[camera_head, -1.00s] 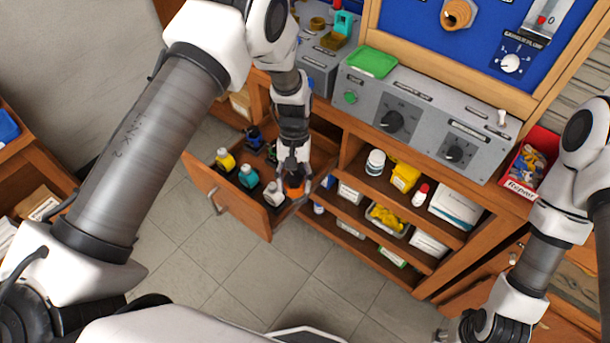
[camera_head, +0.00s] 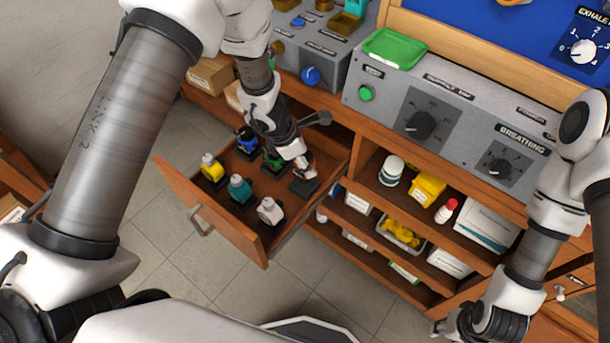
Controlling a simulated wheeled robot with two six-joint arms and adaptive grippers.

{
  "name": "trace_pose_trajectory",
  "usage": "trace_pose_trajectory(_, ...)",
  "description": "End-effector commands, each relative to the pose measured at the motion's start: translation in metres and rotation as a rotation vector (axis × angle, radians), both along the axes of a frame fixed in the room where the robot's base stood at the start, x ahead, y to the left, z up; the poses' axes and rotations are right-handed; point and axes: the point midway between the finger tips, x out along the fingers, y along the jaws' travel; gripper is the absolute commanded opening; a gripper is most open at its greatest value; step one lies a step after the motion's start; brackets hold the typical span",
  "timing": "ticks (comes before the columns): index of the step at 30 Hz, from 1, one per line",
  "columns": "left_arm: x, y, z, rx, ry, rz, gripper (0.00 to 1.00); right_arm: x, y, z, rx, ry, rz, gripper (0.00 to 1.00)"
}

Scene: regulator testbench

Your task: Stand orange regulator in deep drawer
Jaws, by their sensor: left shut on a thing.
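The deep drawer (camera_head: 232,235) is pulled out below the bench on the left. Yellow (camera_head: 211,168), teal (camera_head: 240,189) and white (camera_head: 270,211) regulators stand upright along its front; a blue one (camera_head: 246,141) and a green one stand behind. My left gripper (camera_head: 306,170) points down into the drawer's right part and is shut on the orange regulator (camera_head: 311,171). The gripper hides nearly all of it, so I cannot tell its tilt or whether it touches the dark square pad (camera_head: 304,187) beside it. My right gripper (camera_head: 443,328) is low at the right; its jaws are unclear.
Open shelves right of the drawer hold bottles, a yellow object (camera_head: 428,188) and boxes. The grey breathing console (camera_head: 455,120) stands above, with a green tray (camera_head: 395,48) on it. The tiled floor in front of the drawer is clear.

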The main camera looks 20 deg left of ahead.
Motion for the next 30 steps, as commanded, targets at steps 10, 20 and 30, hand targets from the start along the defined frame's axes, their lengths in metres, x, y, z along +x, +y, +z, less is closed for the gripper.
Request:
trace_pose_trajectory(10, 0.001, 0.000, -0.051, -0.001, -0.002, -0.002, 0.00, 0.000, 0.000, -0.006, 0.000, 0.000, 0.000, 0.40)
trace_pose_trajectory(20, 0.001, 0.000, -0.055, -0.001, -0.004, -0.004, 0.00, 0.000, 0.000, -0.010, 0.000, -0.001, 0.000, 0.40)
trace_pose_trajectory(30, 0.000, 0.000, -0.055, -0.001, -0.002, -0.004, 0.80, 0.000, 0.000, -0.009, 0.000, 0.000, 0.000, 0.40)
